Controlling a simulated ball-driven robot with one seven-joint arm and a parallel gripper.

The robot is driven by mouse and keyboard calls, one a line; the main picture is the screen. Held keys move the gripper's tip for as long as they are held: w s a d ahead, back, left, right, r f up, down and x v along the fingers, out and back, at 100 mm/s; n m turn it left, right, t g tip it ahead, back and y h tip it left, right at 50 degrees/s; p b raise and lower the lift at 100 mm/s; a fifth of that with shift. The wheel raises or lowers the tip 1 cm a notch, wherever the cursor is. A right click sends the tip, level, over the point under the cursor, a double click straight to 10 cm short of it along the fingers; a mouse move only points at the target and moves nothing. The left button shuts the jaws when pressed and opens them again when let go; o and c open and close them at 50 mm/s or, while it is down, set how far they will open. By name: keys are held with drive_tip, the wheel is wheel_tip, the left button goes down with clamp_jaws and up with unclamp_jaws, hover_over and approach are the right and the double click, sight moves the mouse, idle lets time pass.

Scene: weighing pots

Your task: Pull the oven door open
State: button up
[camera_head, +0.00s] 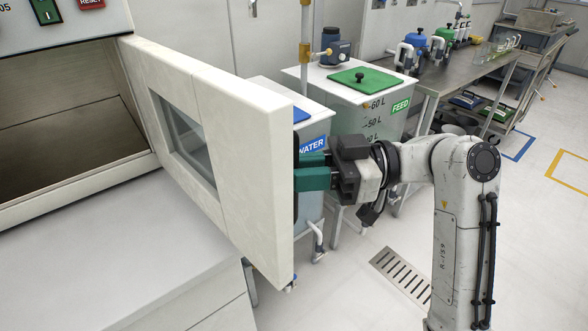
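The oven door (247,165) is a thick cream panel with a small window (185,137). It is hinged at the left and stands swung wide open, showing the dark, empty oven chamber (60,125). A dark handle (296,205) shows in part along the outer face, past the door's free edge. My gripper (312,170) has green fingers and reaches to this handle from the right. A narrow gap shows between the fingers. Their tips are hidden by the door edge, so I cannot tell whether they clasp the handle.
A pale counter (110,265) lies below the oven. Behind the door stand a WATER tank (312,146) and a FEED tank (350,112) with a green lid. A metal bench (455,75) with several pots is farther back. The floor around the drain grate (400,272) is clear.

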drive_tip(key=shift+o, duration=1.1)
drive_tip(key=shift+d, duration=0.1)
drive_tip(key=d, duration=1)
drive_tip(key=shift+w+d, duration=0.3)
